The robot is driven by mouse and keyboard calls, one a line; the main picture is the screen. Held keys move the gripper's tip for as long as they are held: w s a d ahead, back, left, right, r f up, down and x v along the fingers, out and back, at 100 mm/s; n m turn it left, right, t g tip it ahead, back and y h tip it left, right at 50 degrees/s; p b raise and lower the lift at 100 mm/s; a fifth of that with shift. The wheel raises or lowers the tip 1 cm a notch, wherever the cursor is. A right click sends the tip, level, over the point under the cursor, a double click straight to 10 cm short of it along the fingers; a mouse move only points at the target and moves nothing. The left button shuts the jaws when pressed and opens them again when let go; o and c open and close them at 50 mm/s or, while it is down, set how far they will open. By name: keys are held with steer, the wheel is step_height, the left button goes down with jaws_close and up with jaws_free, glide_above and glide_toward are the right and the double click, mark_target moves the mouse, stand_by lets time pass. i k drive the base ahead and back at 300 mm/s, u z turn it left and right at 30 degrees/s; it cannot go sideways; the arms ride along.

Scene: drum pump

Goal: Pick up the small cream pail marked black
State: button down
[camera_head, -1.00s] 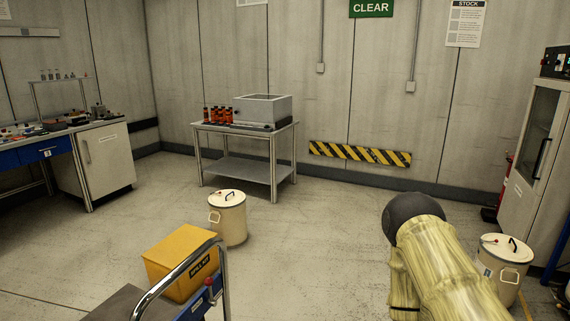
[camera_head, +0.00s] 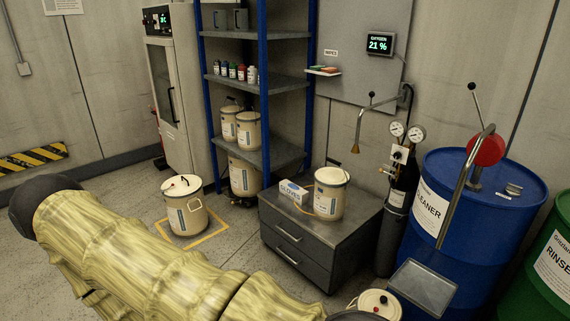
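Several cream pails with lids are in view. Two smaller ones, the left pail (camera_head: 229,127) and the right pail (camera_head: 248,134), stand side by side on a middle shelf of the blue-post rack. A larger pail (camera_head: 244,178) is below them. One pail (camera_head: 186,214) stands on the floor in a yellow outlined square. Another pail (camera_head: 329,202) stands on the grey drawer cabinet. I cannot tell which is marked black. My arm crosses the lower left; my gripper is not in view.
The rack (camera_head: 264,100) stands beside a glass-door cabinet (camera_head: 168,95). A glove box (camera_head: 292,191) lies on the drawer cabinet (camera_head: 355,228). A gas cylinder (camera_head: 398,205), a blue drum (camera_head: 455,195) and a green drum (camera_head: 555,260) fill the right. Some floor is clear around the yellow square.

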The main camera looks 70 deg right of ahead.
mark_target(331, 183)
steer(key=z, duration=1.95)
steer(key=i, duration=0.75)
steer(key=u, duration=0.9)
steer(key=i, duration=1.5)
steer(key=z, duration=0.75)
steer(key=i, duration=0.85)
steer(key=z, duration=0.95)
